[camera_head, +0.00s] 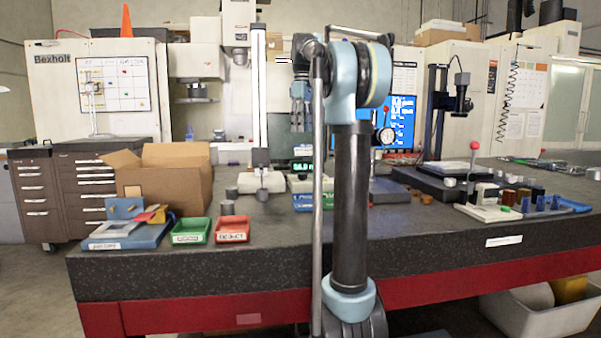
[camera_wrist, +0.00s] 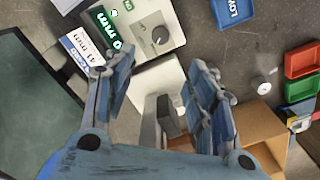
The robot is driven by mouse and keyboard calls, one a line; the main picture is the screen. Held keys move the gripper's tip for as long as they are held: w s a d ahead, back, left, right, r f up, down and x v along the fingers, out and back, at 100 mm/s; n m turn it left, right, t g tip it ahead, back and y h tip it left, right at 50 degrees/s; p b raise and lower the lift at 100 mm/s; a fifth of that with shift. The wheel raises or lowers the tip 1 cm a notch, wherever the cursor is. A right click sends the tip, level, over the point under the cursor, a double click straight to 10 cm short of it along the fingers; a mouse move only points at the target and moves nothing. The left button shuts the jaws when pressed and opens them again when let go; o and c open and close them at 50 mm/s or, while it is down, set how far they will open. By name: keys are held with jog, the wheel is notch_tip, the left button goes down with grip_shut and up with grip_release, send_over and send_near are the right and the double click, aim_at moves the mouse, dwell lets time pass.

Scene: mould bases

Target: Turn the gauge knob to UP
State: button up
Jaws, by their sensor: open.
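The gauge is a pale box (camera_wrist: 140,22) with a lit green display, at the top of the wrist view. Its black round knob (camera_wrist: 160,35) sits on the face, right of the display. The knob's pointer and labels are too small to read surely. In the head view the gauge's green display (camera_head: 303,167) shows on the bench, partly behind my arm; the knob cannot be made out there. My gripper (camera_wrist: 160,64) is open and empty, its fingers spread either side below the knob, apart from it. In the head view my gripper (camera_head: 299,108) hangs above the bench.
A pale block and stand (camera_wrist: 160,85) show between my fingers. A cardboard box (camera_head: 178,178), green bin (camera_head: 191,231) and red bin (camera_head: 233,228) stand left on the granite bench (camera_head: 420,235). A dial stand (camera_head: 384,138) stands right of my arm.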

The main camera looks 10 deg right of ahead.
aim_at(303, 174)
notch_tip(303, 174, down, 17)
jog(key=shift+f, duration=0.1)
dwell(0.6)
jog(key=c, duration=1.1)
